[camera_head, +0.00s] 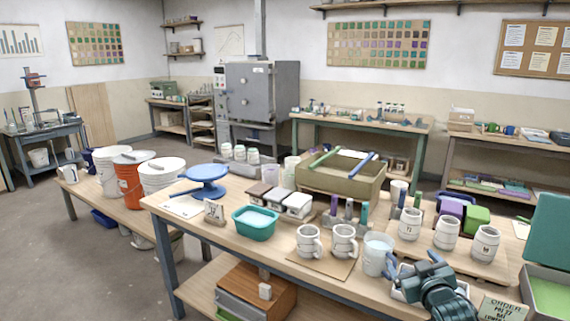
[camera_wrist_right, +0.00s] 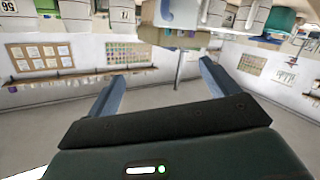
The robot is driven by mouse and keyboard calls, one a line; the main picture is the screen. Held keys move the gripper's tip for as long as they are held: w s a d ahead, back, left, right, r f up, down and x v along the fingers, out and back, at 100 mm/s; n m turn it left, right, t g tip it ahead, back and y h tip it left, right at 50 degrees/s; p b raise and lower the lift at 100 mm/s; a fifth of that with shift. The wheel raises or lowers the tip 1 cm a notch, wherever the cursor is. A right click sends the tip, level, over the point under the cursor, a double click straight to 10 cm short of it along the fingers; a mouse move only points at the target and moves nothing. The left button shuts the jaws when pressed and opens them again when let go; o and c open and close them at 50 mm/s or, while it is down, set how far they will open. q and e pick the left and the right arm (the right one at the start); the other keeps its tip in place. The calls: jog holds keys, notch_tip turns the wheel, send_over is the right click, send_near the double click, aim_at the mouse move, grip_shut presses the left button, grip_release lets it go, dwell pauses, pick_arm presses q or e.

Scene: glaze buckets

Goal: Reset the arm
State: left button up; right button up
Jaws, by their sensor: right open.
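My right gripper (camera_head: 412,264) is at the front right of the near worktable (camera_head: 215,240), over its front edge. In the right wrist view the gripper (camera_wrist_right: 161,72) is open, its two blue fingers wide apart with nothing between them. That view is upside down and shows the room's walls and floor beyond the fingers. In the head view a pale pitcher (camera_head: 376,252) stands just left of the gripper. I cannot tell whether they touch. My left gripper is not in view.
Two white mugs (camera_head: 308,241) stand on a board left of the pitcher. Several labelled jars (camera_head: 446,232) stand behind the gripper. An order sign (camera_head: 503,309) and a green-lined box (camera_head: 548,291) are to its right. A teal tub (camera_head: 254,226) stands farther left.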

jog(key=s+a+f+g+y, duration=0.1)
jog(key=s+a+f+g, duration=0.1)
jog(key=s+a+f, duration=0.45)
jog(key=s+a+f+g+y, duration=0.1)
jog(key=s+a+f, duration=0.3)
jog(key=s+f, duration=0.55)
jog(key=s+a+f+g+y, duration=0.1)
jog(key=s+a, duration=0.2)
jog(key=s, duration=0.6)
jog(key=s+a+g+y, duration=0.1)
jog(key=s+a, duration=0.2)
jog(key=s, duration=0.6)
jog(key=shift+s+f, duration=0.3)
jog(key=shift+f, duration=0.05)
